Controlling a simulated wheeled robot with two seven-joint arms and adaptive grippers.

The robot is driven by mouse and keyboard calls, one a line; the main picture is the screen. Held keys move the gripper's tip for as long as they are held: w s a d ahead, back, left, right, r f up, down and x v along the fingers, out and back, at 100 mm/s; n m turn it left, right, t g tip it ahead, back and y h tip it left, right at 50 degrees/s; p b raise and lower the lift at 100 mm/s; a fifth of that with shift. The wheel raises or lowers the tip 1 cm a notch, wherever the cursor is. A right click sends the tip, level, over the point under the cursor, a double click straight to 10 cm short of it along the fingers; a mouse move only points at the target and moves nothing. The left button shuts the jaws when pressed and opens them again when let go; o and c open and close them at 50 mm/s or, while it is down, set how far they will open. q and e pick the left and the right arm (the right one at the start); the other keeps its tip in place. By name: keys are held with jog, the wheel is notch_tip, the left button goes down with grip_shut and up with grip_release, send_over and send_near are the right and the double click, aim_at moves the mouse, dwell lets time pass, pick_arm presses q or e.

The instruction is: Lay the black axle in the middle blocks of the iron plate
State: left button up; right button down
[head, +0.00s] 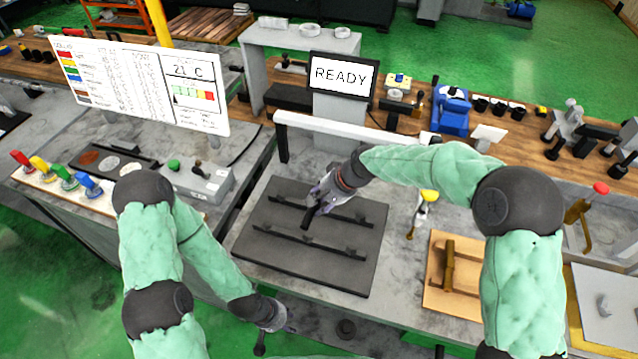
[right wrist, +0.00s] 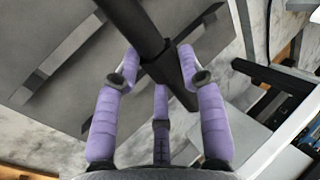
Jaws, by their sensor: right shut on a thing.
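The dark iron plate (head: 290,262) lies on the grey bench, with two long dark bars and small blocks on it. My right gripper (head: 318,203) is over the plate and shut on the black axle (head: 306,222). In the right wrist view the axle (right wrist: 137,22) passes between the purple fingers of the gripper (right wrist: 162,72), above the plate (right wrist: 60,25). It is tilted across the line of the plate's bars. Whether its far end touches the plate cannot be told. My left gripper (head: 277,335) is low at the bench's front edge, fingers spread, apparently empty.
A white rail (head: 345,127) runs behind the plate, with the READY screen (head: 343,74) beyond it. A wooden board (head: 436,291) with a brown part lies to the right. A control box (head: 195,182) stands to the left. Bare bench shows between plate and board.

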jog(key=shift+w, duration=0.15)
jog(key=shift+f+b, duration=0.5)
notch_tip(320, 180, down, 2)
jog(key=shift+f+b, duration=0.2)
jog(key=shift+b, duration=0.65)
jog(key=shift+f+b, duration=1.75)
jog(key=shift+f, duration=0.75)
jog(key=c, duration=0.7)
grip_release()
jog(key=shift+o, duration=0.2)
jog(key=shift+s+f, duration=0.1)
jog(key=shift+s, duration=0.1)
